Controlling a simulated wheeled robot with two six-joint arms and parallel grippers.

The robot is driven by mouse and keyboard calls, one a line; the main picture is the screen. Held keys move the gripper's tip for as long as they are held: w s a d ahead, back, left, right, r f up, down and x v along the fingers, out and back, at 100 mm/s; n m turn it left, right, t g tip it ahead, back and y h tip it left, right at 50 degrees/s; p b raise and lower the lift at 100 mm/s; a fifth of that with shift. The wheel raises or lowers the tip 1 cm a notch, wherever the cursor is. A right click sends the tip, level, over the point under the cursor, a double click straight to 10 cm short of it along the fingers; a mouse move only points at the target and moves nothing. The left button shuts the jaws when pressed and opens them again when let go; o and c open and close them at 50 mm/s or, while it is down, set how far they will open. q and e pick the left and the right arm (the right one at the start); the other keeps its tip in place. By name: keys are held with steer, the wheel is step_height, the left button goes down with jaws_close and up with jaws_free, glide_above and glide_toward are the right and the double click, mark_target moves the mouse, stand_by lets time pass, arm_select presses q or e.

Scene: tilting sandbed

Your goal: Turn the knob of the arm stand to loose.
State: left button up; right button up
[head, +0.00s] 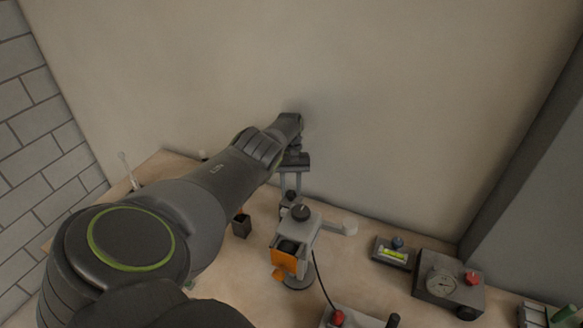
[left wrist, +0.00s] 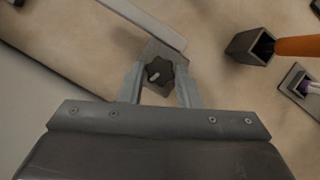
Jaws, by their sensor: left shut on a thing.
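The dark star-shaped knob (left wrist: 158,73) with a pale mark sits between the two fingers of my left gripper (left wrist: 160,88) in the left wrist view. The fingers are shut on it from both sides. A grey part of the arm stand (left wrist: 165,50) shows behind the knob. In the head view my left gripper (head: 290,192) points down near the back wall, and its fingertips hide most of the knob there. My right gripper is not in view.
A grey device with an orange front (head: 284,260) stands close in front of the gripper. A dark square holder (head: 241,226) stands to its left; an orange handle (left wrist: 298,46) shows there in the wrist view. A gauge box (head: 447,288) and level (head: 394,254) are at right.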

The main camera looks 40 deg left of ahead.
arm_select(q)
steer(key=shift+s+a+r+n+t+h+p, duration=0.1)
steer(key=shift+n+t+h+p, duration=0.3)
steer(key=shift+n+p, duration=0.8)
steer(key=shift+n, duration=0.8)
steer(key=o, duration=1)
steer(key=shift+c, duration=0.2)
steer(key=v, duration=0.5)
steer(key=b+v, duration=0.1)
steer(key=v, duration=0.6)
steer(key=shift+s+b, duration=0.15)
steer(key=shift+b, duration=0.15)
steer(key=shift+a, duration=0.1)
